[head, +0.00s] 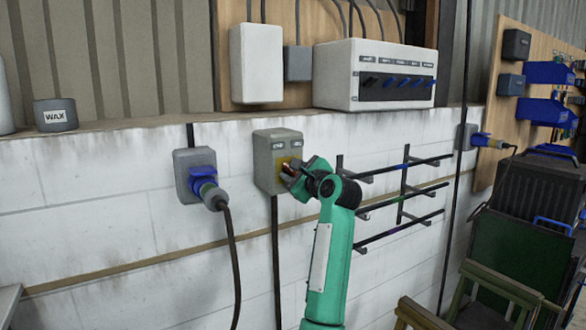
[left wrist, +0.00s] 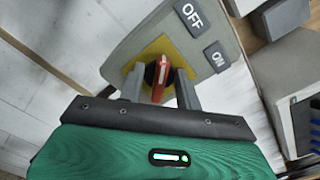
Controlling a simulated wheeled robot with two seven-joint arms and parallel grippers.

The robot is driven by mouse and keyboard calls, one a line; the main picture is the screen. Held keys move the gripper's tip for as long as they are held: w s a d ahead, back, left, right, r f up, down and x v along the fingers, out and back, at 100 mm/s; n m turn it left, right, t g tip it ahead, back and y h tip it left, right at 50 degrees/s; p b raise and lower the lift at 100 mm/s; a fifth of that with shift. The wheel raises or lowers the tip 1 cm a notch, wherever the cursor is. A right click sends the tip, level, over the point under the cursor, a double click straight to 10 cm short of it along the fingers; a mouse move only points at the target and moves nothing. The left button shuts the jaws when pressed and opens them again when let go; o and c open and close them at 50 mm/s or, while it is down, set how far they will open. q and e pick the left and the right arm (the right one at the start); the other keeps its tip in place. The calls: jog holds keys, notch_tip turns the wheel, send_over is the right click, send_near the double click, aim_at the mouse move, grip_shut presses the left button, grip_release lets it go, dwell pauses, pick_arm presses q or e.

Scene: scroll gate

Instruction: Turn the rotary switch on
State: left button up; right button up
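The rotary switch is a grey box (head: 265,165) on the white block wall, with a yellow plate and a red handle. In the left wrist view, the red handle (left wrist: 161,78) sits on a black hub over the yellow plate (left wrist: 182,50). The OFF label (left wrist: 190,15) and ON label (left wrist: 218,57) are beside it. My left gripper (head: 288,172) is at the switch front. In the wrist view its fingers (left wrist: 160,92) straddle the handle, with a visible gap on each side. The gripper partly hides the switch in the head view. My right gripper is not in view.
A blue plug in a socket (head: 196,176) is left of the switch, its cable hanging down. A black-barred rack (head: 400,195) is on the wall to the right. A white breaker box (head: 376,75) stands above. Chairs (head: 490,295) are at lower right.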

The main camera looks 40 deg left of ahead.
pick_arm(q)
grip_shut()
jog(key=shift+m, duration=0.3)
jog(key=m, duration=0.5)
jog(key=m+p, duration=0.1)
jog(key=m, duration=0.9)
jog(key=shift+w+d, duration=0.15)
jog(key=shift+w, duration=0.25)
jog(key=shift+m+p, duration=0.3)
